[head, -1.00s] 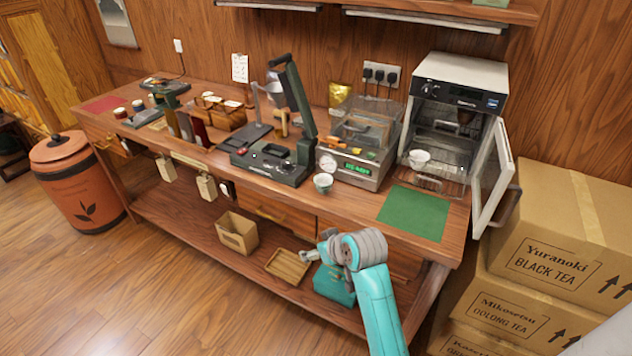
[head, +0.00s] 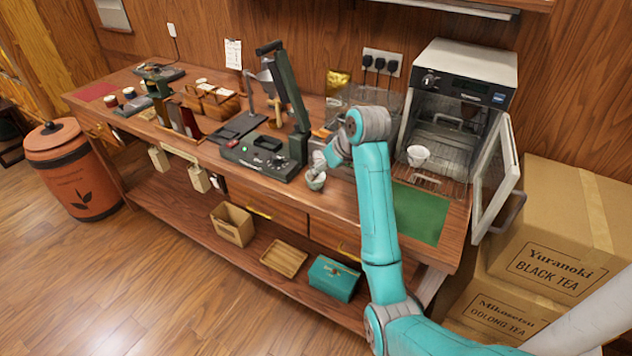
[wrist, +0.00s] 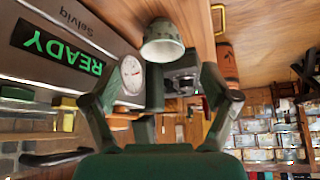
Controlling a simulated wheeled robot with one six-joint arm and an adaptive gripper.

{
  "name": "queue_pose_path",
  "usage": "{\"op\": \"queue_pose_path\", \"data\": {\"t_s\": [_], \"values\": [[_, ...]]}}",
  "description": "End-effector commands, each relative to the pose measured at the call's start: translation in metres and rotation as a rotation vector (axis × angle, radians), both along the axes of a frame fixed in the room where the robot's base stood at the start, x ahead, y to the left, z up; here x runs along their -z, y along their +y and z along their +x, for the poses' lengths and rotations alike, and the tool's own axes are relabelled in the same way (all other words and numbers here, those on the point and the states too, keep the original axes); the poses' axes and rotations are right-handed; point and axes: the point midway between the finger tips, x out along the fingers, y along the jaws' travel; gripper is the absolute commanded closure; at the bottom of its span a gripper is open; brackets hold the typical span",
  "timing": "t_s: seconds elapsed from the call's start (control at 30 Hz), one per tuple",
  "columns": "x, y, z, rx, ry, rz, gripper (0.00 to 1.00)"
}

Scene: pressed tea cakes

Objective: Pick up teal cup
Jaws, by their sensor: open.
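In the wrist view my gripper (wrist: 161,72) is open, with one finger to each side and the cup between and just beyond the tips. I cannot tell whether a finger touches the cup.
A dark sealing device (head: 262,160) stands left of the cup. A green mat (head: 420,213) lies to the right.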

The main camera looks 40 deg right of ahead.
Motion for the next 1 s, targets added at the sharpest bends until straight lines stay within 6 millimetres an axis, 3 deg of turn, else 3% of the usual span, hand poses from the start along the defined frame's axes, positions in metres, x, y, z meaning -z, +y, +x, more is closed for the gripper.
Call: {"op": "queue_pose_path", "data": {"t_s": [0.6, 0.93, 1.0], "values": [[0.052, 0.001, 0.040, 0.000, 0.001, 0.000, 0.14], [0.058, 0.001, 0.044, 0.001, -0.001, -0.001, 0.14], [0.058, 0.001, 0.044, 0.001, -0.001, -0.001, 0.29]]}}
